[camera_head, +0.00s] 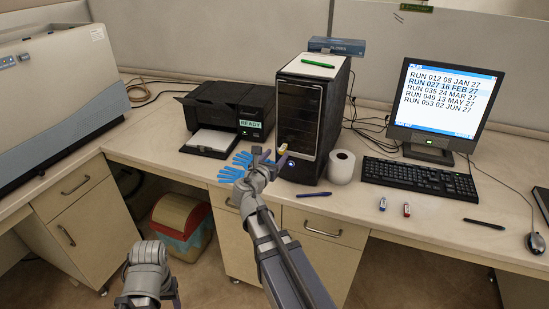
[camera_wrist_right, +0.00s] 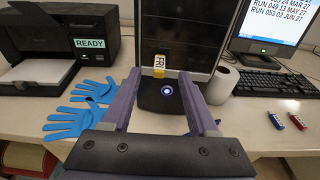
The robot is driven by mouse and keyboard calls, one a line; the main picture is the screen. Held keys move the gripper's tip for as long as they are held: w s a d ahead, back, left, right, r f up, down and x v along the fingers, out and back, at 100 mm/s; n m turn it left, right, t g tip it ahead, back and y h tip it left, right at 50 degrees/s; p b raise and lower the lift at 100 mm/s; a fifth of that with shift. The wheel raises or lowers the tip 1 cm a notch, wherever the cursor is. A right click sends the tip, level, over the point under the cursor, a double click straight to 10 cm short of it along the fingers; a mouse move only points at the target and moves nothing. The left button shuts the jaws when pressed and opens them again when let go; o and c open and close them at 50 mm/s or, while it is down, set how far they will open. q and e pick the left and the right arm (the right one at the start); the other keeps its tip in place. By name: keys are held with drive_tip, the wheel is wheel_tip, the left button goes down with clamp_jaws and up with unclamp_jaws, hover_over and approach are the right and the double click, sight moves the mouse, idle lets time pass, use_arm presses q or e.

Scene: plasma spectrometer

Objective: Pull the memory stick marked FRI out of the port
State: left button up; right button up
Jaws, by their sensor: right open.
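The memory stick marked FRI (camera_wrist_right: 159,64) has a white label and a yellow part. It sticks out of the front of the black computer tower (camera_head: 301,116), above the lit round button; its port is hidden behind it. In the head view the stick (camera_head: 256,151) shows small beside my right fingertips. My right gripper (camera_wrist_right: 162,80) is open and empty, its two fingers pointing at the tower on either side of the stick's line. I cannot tell whether the fingertips reach past the stick. My left gripper (camera_head: 165,283) is low at the front left, away from the desk; its jaws are unclear.
Blue gloves (camera_wrist_right: 85,105) lie left of my right gripper, near the printer (camera_head: 231,110). A white roll (camera_head: 342,166) stands right of the tower. A blue stick (camera_head: 382,204) and a red stick (camera_head: 407,210) lie on the desk, with a pen (camera_head: 314,194) in front of the tower.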

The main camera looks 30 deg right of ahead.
sight(284, 147)
drive_tip(key=shift+b+x, duration=0.45)
drive_tip(key=shift+x, duration=3.15)
clamp_jaws()
drive_tip(key=shift+s+a, duration=0.1)
drive_tip(key=shift+s, duration=0.05)
drive_tip(key=shift+f+v, duration=0.25)
drive_tip(key=shift+v, duration=1.45)
drive_tip(key=shift+f+v, duration=0.2)
drive_tip(key=shift+v, duration=1.45)
drive_tip(key=shift+a, duration=0.2)
